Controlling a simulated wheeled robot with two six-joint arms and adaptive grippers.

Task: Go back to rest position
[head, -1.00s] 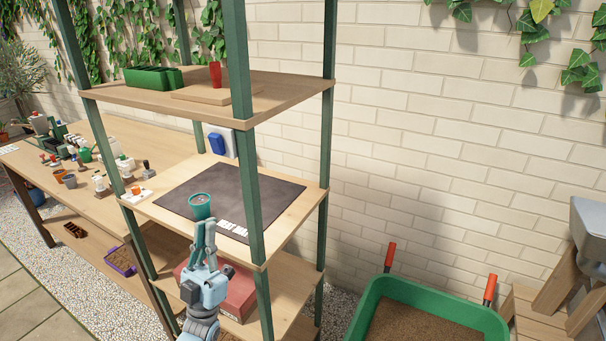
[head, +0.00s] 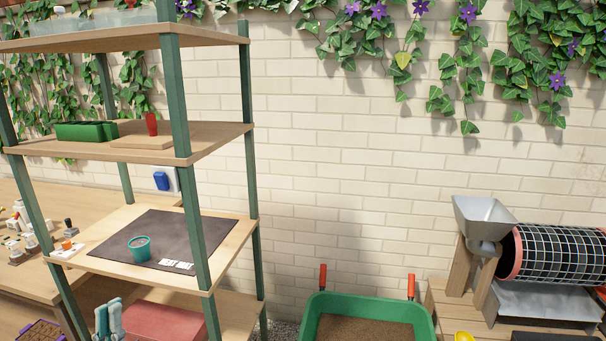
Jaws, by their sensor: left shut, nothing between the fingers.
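My left gripper (head: 109,318) shows at the bottom left of the head view, its two fingers pointing up and close together, with nothing between them. It is below and in front of the shelf that carries the teal pot, clear of the pot. The teal pot (head: 139,253) stands upright on a dark mat (head: 178,228) on the middle shelf, with gravel-like filling showing inside. The lower part of my left gripper is cut off by the frame edge. My right gripper is not in view.
A red box (head: 165,325) sits on the lower shelf. A green tub of soil (head: 368,307) and a mesh drum sieve (head: 556,254) stand to the right. White labels (head: 177,265) lie on the mat.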

